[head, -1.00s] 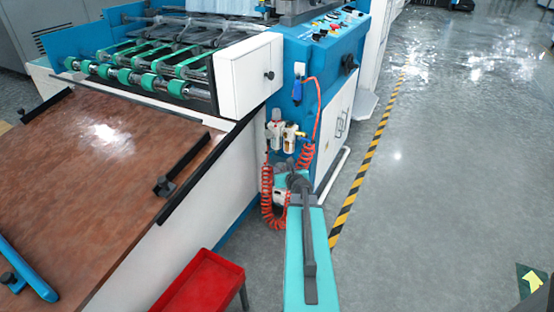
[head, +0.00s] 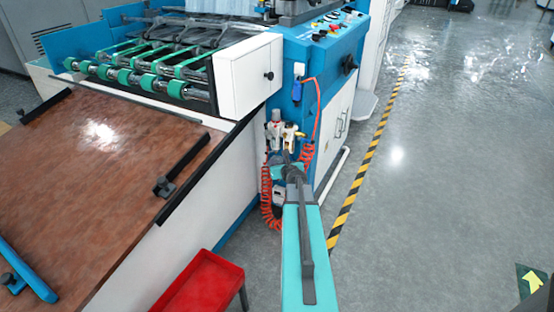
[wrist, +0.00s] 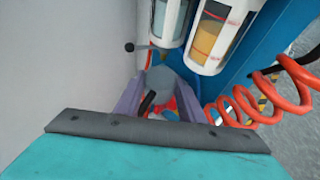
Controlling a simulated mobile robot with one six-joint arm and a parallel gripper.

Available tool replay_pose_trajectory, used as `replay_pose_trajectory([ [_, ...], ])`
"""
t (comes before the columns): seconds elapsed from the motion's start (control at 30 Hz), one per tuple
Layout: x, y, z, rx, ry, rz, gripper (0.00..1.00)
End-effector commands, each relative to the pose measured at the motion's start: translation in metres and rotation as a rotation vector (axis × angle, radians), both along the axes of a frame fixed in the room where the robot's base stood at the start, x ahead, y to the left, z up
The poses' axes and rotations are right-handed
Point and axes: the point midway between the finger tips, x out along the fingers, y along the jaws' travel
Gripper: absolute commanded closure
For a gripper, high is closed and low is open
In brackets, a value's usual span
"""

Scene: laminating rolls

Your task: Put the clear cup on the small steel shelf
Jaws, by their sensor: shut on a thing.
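My gripper (wrist: 166,86) shows in the wrist view with its two purple-grey fingers closed around a pale, rounded, see-through grey thing (wrist: 170,80), which looks like the clear cup. A black piece and some red show below or through it. It sits just beneath two white-framed bowls. In the head view my arm reaches to the air unit on the blue machine's side, and the arm hides the held cup. I cannot make out the small steel shelf in either view.
The air unit (head: 284,133) hangs on the blue machine panel (head: 290,68), with one bowl (wrist: 216,38) close above my gripper. A coiled red hose (wrist: 245,108) runs close at right. A red tray (head: 203,284) stands in front, left of my arm. The floor at right is clear.

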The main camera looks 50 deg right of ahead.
Motion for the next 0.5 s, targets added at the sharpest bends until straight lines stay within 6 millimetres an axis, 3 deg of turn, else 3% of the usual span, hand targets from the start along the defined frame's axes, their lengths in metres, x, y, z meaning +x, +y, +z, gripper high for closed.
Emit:
replay_pose_trajectory([
  [0.37, 0.032, -0.019, -0.001, -0.001, -0.001, 0.0, 0.86],
  [0.5, 0.031, -0.018, -0.007, 0.0, 0.0, 0.0, 0.86],
])
